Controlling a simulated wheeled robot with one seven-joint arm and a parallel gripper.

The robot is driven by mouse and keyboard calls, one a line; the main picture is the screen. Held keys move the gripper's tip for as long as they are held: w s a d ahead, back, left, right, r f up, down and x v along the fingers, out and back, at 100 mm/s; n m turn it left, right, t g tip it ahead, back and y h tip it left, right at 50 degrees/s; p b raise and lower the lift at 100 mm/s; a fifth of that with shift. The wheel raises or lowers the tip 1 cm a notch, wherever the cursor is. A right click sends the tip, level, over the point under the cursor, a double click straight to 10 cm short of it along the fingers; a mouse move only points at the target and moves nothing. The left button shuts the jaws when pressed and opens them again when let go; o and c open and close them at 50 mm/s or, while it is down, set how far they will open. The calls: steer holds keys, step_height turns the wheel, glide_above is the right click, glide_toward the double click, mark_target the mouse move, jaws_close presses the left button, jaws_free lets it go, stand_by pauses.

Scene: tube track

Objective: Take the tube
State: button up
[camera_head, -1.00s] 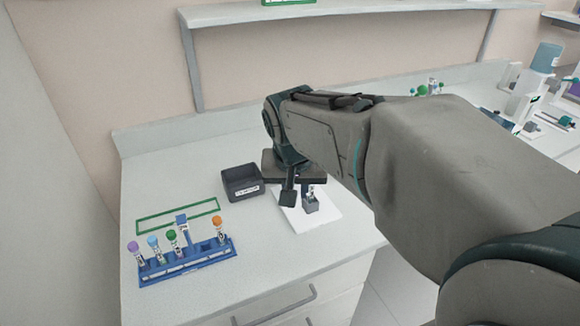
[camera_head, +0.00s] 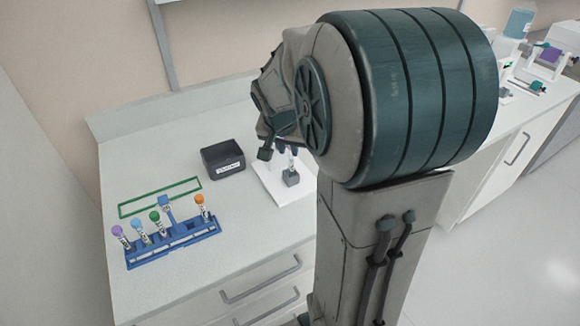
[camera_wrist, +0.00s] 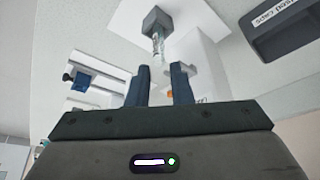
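A clear tube with a label (camera_wrist: 157,44) stands in a small grey block (camera_wrist: 156,20) in the wrist view. The same grey block (camera_head: 291,178) sits on a white pad (camera_head: 268,182) in the head view, with the tube partly hidden there behind my arm. My gripper (camera_wrist: 161,70) is open, with its two dark blue fingers apart. The tube shows between and beyond the fingertips, and nothing is held. Whether a finger touches the tube cannot be told. In the head view my arm hides most of the gripper.
A blue rack (camera_head: 172,243) holds several tubes with purple, blue, green and orange caps. A green rectangular outline (camera_head: 160,197) lies behind it. A dark open bin (camera_head: 223,159) stands left of the pad. The bench front left (camera_head: 235,262) is clear.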

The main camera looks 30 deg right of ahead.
mark_target(291, 156)
steer(key=shift+p+x, duration=0.4)
steer(key=shift+x, duration=1.95)
steer(key=c, duration=0.4)
jaws_close()
steer(key=shift+r, duration=0.15)
step_height(291, 156, up, 4)
steer(key=shift+f+b, duration=0.1)
steer(key=shift+b, duration=0.2)
steer(key=s+d+r+b, duration=0.1)
steer(key=s+d+r, duration=0.6)
steer(key=s+d, duration=0.1)
steer(key=shift+s, duration=0.2)
steer(key=shift+d, duration=0.1)
